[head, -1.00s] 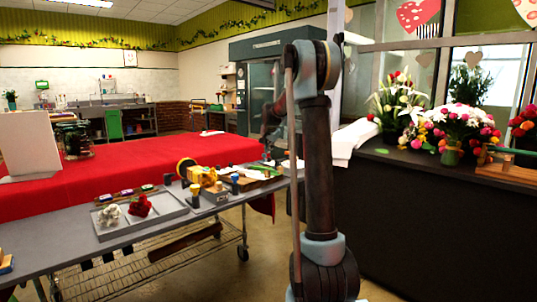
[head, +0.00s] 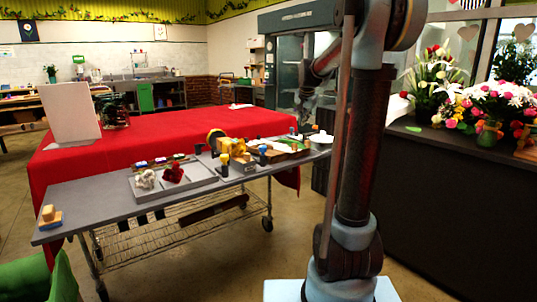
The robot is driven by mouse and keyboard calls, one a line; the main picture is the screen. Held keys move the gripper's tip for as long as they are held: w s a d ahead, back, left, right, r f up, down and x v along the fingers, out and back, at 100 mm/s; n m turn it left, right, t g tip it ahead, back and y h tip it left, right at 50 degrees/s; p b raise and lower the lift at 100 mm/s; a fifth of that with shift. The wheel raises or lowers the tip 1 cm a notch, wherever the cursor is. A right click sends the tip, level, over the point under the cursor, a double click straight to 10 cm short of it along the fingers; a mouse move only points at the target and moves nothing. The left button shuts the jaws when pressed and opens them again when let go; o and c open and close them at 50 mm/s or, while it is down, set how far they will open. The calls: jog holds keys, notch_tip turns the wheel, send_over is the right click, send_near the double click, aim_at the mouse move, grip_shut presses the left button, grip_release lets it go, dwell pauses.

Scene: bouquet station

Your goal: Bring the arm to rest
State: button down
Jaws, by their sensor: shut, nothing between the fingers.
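My arm (head: 360,150) stands upright in the right half of the head view, with its upper end cut off by the top edge. Its far part reaches down behind the upright link, over the far right end of the grey worktable (head: 100,208). My gripper (head: 297,131) is small and dark there, above the table end and close to a white round item (head: 321,137). It is shut and holds nothing. Whether it touches anything below cannot be told.
The worktable carries a grey tray (head: 190,187) with white and red flowers, a yellow spool device (head: 232,146) and small bottles. A red-covered table (head: 130,142) stands behind. A dark counter (head: 455,190) with bouquets is at right. A green chair (head: 50,280) is front left.

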jog(key=s+f+n+g, duration=0.1)
jog(key=s+f, duration=0.6)
jog(key=s, duration=0.8)
jog(key=s+d+f+n+g, duration=0.1)
jog(key=s+f+n, duration=0.3)
jog(key=s+f, duration=0.4)
jog(key=s+d+f+n+g, duration=0.1)
jog(key=s+f, duration=0.7)
jog(key=s, duration=1.5)
jog(key=shift+n+g, duration=0.6)
jog(key=shift+n, duration=0.3)
jog(key=shift+w+f, duration=0.15)
jog(key=shift+w, duration=0.35)
